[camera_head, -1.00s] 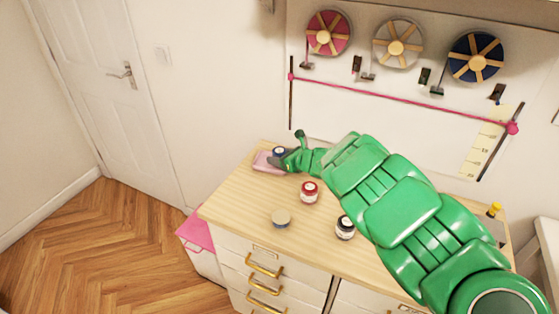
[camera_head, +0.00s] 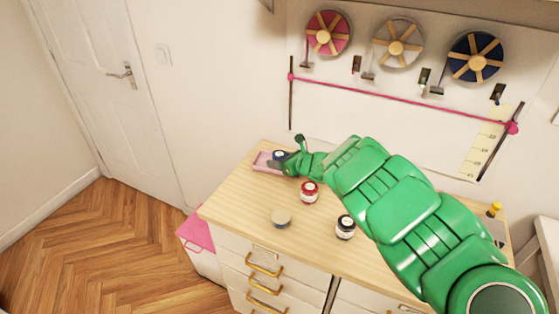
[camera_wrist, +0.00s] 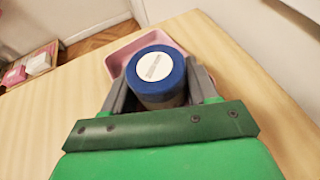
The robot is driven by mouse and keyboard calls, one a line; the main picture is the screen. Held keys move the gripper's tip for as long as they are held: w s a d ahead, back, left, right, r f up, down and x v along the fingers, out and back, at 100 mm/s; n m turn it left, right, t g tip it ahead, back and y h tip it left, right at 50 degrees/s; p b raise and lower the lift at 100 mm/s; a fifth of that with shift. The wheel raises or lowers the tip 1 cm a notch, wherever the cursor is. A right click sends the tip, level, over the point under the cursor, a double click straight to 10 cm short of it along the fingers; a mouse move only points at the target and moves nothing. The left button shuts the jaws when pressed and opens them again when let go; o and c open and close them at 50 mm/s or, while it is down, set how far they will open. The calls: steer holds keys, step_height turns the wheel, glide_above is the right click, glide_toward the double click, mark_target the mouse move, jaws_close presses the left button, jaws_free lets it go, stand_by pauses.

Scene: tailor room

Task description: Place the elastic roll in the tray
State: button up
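A blue-topped roll (camera_wrist: 158,68) with a white label sits between the fingers of my gripper (camera_wrist: 160,80) in the wrist view. The fingers are close against its two sides and appear shut on it. The roll is over the pink tray (camera_wrist: 118,60), inside its outline; I cannot tell whether it touches the tray's floor. In the head view my gripper (camera_head: 283,160) is at the back left of the wooden counter, with the blue roll (camera_head: 279,155) at its tip and the tray (camera_head: 262,163) showing at its left.
A wall panel holds three large spools. A pink-topped box (camera_head: 196,234) stands beside the counter.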

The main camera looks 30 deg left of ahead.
steer(key=shift+s+f, duration=0.2)
steer(key=shift+d+r, duration=0.15)
steer(key=shift+v, duration=1.1)
steer(key=shift+r+v, duration=0.15)
steer(key=shift+v, duration=2.25)
steer(key=shift+r+v, duration=0.15)
steer(key=shift+v, duration=2.3)
